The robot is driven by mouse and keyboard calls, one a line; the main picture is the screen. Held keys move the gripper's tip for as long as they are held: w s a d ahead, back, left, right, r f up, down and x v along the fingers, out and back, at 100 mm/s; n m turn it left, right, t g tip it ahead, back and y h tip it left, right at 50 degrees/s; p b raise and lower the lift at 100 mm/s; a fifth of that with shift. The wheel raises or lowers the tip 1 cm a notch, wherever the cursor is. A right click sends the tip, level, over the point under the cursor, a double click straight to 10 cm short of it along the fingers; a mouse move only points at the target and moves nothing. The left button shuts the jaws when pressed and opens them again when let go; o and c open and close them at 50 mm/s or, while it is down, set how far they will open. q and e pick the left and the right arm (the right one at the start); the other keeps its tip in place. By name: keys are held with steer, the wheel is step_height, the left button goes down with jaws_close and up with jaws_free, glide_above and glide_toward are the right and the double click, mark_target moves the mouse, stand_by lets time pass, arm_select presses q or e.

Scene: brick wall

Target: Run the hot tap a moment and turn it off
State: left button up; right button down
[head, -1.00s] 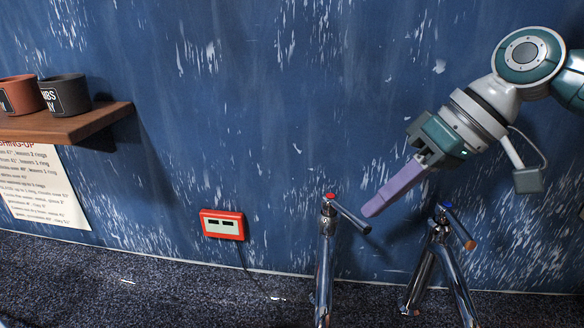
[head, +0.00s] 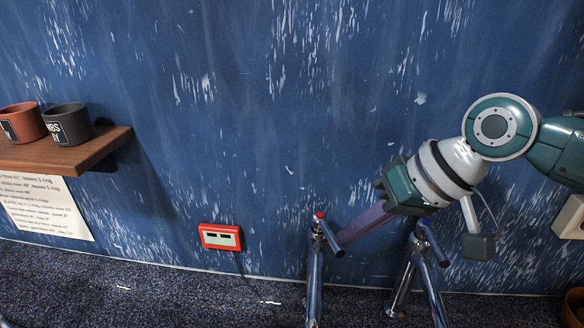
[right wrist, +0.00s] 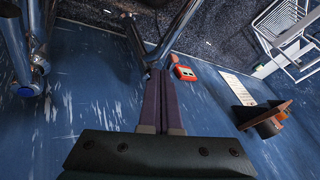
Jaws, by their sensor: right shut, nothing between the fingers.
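The hot tap (head: 315,262) is a chrome pipe with a red cap (head: 319,215) and a lever (head: 331,238) pointing down and right in the head view. My right gripper (head: 343,240) has its purple fingers shut and empty. Their tips are right beside the lever's right side and look to be against it; the exact contact is hard to see. In the right wrist view the shut fingers (right wrist: 158,74) reach up to the chrome tap parts (right wrist: 178,30). No running water shows. My left gripper is not in view.
The blue-capped cold tap (head: 408,280) stands to the right, below my right gripper. A red-framed panel (head: 220,237) is on the blue wall (head: 230,130). A wooden shelf (head: 62,156) with two cups is at left, above a paper notice (head: 47,207).

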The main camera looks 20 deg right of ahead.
steer(key=shift+s+a+r+m+p, duration=0.2)
steer(key=shift+a+r+m+p, duration=0.15)
steer(key=shift+a+m+p, duration=0.6)
steer(key=shift+f+m+t+h+p, duration=0.25)
steer(key=shift+h+p, duration=0.25)
steer(key=shift+p, duration=0.35)
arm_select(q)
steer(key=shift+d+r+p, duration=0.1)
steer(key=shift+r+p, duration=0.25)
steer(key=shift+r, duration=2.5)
arm_select(e)
steer(key=shift+w+a+f, duration=0.1)
steer(key=shift+a+f, duration=0.05)
steer(key=shift+a, duration=0.2)
